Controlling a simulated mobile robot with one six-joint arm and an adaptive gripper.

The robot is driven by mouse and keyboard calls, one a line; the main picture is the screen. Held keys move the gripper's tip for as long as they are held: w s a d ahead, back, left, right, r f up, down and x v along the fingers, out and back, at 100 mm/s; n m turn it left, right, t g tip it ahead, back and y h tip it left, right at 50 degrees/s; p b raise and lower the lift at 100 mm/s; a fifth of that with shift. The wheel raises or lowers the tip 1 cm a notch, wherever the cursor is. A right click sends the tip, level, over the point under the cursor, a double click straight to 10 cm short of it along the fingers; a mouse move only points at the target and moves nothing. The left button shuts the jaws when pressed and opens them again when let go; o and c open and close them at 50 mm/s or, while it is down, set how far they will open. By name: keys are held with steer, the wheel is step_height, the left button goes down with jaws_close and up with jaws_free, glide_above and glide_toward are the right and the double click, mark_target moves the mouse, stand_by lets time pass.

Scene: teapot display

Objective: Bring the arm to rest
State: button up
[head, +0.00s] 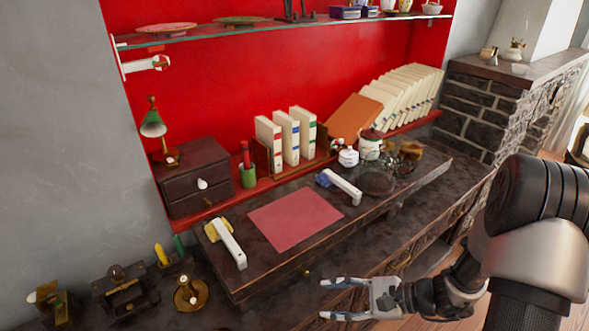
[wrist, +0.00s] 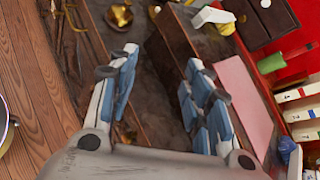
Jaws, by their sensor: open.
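My gripper (head: 326,299) is at the bottom of the head view, in front of the dark wooden desk (head: 275,262). Its two fingers point left and stand apart with nothing between them. In the wrist view, my gripper (wrist: 160,70) also shows open and empty, with blue pads on both fingers. The desk's dark front lies beyond the fingers there. My arm comes in from the right of the head view and is bent. No contact between my gripper and the desk is visible.
A pink mat (head: 295,219) lies on the desk between two white-handled tools. A small drawer box (head: 197,180), standing books (head: 285,140) and a teapot (head: 370,146) are at the back. Brass items (head: 190,294) stand at lower left. A glass shelf (head: 290,28) hangs above.

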steer(key=s+a+r+n+g+h, duration=0.3)
steer(key=s+r+n+g+h, duration=0.15)
steer(key=s+r+n, duration=0.65)
steer(key=s+d+r+n+t+h, duration=0.5)
steer(key=s+d+r+h, duration=0.1)
steer(key=r, duration=0.4)
steer(key=shift+s+d+h, duration=0.25)
steer(key=shift+d+h, duration=0.5)
steer(key=shift+h, duration=0.2)
steer(key=shift+t, duration=0.25)
